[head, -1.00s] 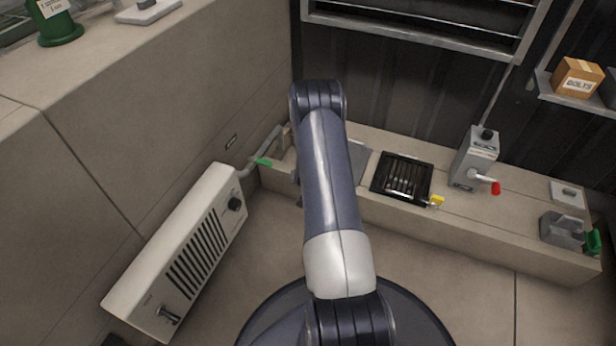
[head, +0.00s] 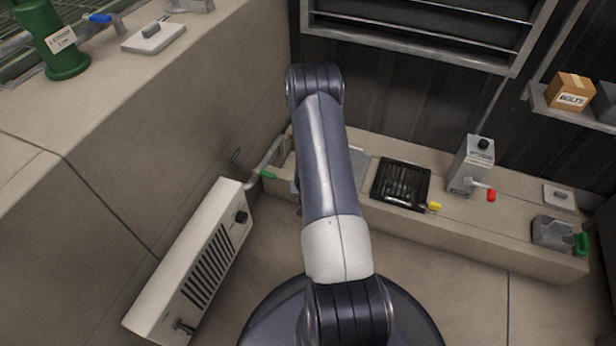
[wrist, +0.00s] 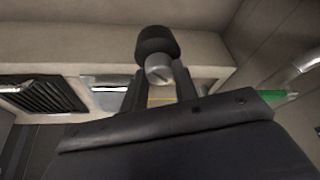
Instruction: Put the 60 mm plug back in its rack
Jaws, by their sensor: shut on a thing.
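A plug with a thick black head (wrist: 155,40) and a round metal end (wrist: 158,70) shows at the top of the wrist view. My gripper (wrist: 161,84) is shut on its metal end, a finger on each side. The plug is held in front of the pale ledge; whether it touches anything cannot be told. No size mark can be read on it. In the head view my arm hides the gripper and plug. I cannot make out the plug's rack in either view.
A long low ledge (head: 470,232) carries a black slotted tray (head: 401,185), a grey box with a red-tipped lever (head: 470,165) and a grey block with a green handle (head: 553,232). A white vented unit (head: 190,262) stands at left. A counter (head: 110,90) holds a green cylinder (head: 62,45).

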